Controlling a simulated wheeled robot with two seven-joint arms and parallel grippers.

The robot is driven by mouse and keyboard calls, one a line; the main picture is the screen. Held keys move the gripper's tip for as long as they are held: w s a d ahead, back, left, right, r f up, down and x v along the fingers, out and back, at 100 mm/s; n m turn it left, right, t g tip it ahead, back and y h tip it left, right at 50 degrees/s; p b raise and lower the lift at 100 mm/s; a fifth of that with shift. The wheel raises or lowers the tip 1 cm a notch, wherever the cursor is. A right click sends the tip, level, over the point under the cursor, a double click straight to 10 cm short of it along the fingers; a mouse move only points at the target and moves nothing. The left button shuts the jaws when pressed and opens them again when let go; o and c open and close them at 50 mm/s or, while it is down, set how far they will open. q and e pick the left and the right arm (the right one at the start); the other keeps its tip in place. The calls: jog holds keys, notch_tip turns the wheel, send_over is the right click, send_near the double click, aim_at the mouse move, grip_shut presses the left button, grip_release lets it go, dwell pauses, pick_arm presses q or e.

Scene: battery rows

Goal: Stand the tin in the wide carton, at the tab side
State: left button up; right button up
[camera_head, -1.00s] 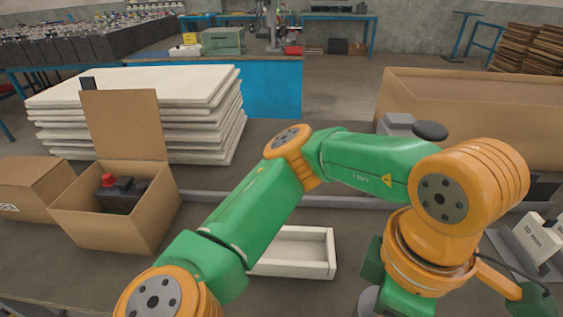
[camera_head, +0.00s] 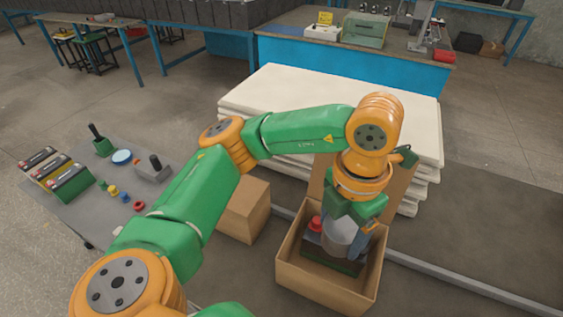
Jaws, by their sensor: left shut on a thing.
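The open cardboard carton (camera_head: 318,284) stands on the conveyor-like surface at lower right centre, its flap (camera_head: 397,190) raised at the back, partly behind my arm. Inside it are a dark box-shaped thing (camera_head: 335,263) and a red cap (camera_head: 315,223). My left gripper (camera_head: 348,238) points down over the carton and is shut on a grey cylindrical tin (camera_head: 341,237). The tin looks about upright, at or within the carton's mouth. Its lower end overlaps the dark thing in the picture, so I cannot tell whether they touch. My right gripper is not in view.
A closed carton (camera_head: 245,212) stands left of the open one. White boards (camera_head: 290,95) are stacked behind. A grey table (camera_head: 95,215) at left carries batteries and small coloured parts. Bare surface lies to the right (camera_head: 480,235).

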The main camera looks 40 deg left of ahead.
aim_at(334, 246)
pick_arm(q)
jog(key=shift+s+a+f, duration=0.1)
jog(key=shift+a+f, duration=0.4)
jog(key=shift+f, duration=0.4)
jog(key=f, duration=1)
jog(key=d+f, duration=0.1)
jog(key=f, duration=0.5)
jog(key=shift+b, duration=0.35)
jog(key=shift+f+b, duration=0.65)
jog(key=shift+b, duration=0.05)
jog(key=o, duration=1.6)
jog(key=shift+r+p, duration=1.15)
jog(key=shift+p, duration=0.05)
notch_tip(334, 246, up, 11)
jog(key=shift+r+b, duration=0.1)
jog(key=shift+b, duration=0.5)
